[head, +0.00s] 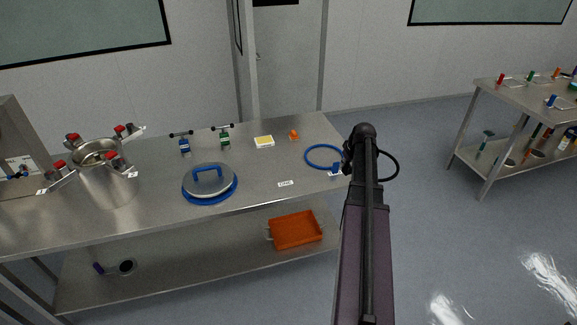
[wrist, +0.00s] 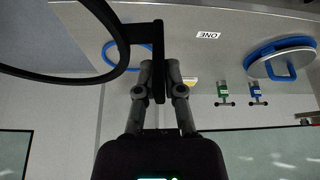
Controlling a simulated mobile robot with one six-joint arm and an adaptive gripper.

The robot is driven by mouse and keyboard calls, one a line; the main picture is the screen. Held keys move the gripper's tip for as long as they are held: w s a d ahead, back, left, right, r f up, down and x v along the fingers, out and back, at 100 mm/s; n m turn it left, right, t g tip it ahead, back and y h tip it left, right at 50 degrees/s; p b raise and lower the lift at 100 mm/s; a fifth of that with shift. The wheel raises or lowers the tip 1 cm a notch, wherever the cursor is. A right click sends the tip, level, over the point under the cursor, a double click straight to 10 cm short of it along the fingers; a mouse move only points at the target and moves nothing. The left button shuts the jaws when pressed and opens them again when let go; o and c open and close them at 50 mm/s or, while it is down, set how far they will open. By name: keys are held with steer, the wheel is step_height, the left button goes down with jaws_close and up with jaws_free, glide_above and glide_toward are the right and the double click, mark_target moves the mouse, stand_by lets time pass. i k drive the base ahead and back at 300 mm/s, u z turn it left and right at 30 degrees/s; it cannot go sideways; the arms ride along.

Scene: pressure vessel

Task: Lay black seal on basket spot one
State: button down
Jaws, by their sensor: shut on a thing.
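My gripper (wrist: 160,80) is shut on the tab of the black seal (wrist: 120,35), a thin black ring that hangs out to the left in the wrist view. In the head view, part of the black seal (head: 398,166) shows right of my arm, beyond the table's right end; my arm hides the rest. The seal is apart from this label.
A blue ring (head: 322,146) lies near the table's right end. A lidded disc with a blue handle (head: 209,182) and a steel vessel (head: 108,185) stand farther left. An orange tray (head: 295,230) is on the lower shelf. Another table (head: 520,98) stands at right.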

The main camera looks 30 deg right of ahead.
mark_target(276, 164)
steer(key=u, duration=0.3)
steer(key=i, duration=1.05)
steer(key=z, duration=0.3)
